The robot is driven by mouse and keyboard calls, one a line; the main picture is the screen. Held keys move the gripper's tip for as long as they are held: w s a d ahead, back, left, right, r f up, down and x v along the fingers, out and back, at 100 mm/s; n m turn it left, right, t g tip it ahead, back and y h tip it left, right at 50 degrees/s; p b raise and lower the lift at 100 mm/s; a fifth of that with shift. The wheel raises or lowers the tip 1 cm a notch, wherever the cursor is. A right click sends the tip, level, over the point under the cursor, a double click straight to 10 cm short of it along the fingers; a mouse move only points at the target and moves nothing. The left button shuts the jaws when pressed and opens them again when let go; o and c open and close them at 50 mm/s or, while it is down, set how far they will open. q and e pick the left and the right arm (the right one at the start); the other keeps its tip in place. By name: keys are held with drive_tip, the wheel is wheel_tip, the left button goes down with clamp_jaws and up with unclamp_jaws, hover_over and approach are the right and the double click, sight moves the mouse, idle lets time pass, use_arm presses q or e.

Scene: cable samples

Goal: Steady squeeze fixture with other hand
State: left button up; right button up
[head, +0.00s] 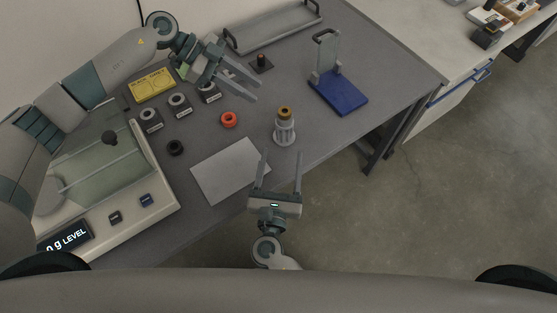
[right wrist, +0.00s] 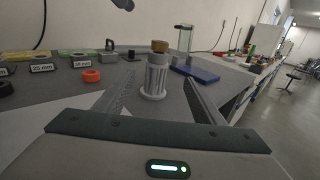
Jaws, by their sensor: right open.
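The squeeze fixture appears to be the grey ribbed upright cylinder (head: 284,132) with a brass-coloured top, standing on a round foot near the table's front edge. It also shows upright in the right wrist view (right wrist: 156,77), in line with the gap between my right fingers. My right gripper (head: 280,154) is open and empty, its fingertips pointing at the fixture from the near side. I see no contact with it. My left gripper (head: 256,90) is up and to the left of the fixture, fingers spread with nothing visible between them, well apart from it.
An orange ring (head: 229,119) and a white sheet (head: 232,171) lie left of the fixture. A blue-based stand (head: 341,94) is behind right. Several labelled grey blocks, a yellow box (head: 152,84), a grey tray (head: 274,27) and a scale (head: 128,223) occupy the rest of the table.

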sight(286, 110)
drive_tip(key=shift+s+a+r, duration=0.15)
drive_tip(key=shift+s+a, duration=0.1)
drive_tip(key=shift+a, duration=0.1)
drive_tip(key=shift+w, duration=0.2)
drive_tip(key=w, duration=0.5)
drive_tip(key=w+d, duration=0.1)
drive_tip(key=w, duration=1.1)
drive_tip(key=shift+d, duration=0.35)
drive_tip(key=c, duration=1.4)
drive_tip(key=shift+o, duration=0.2)
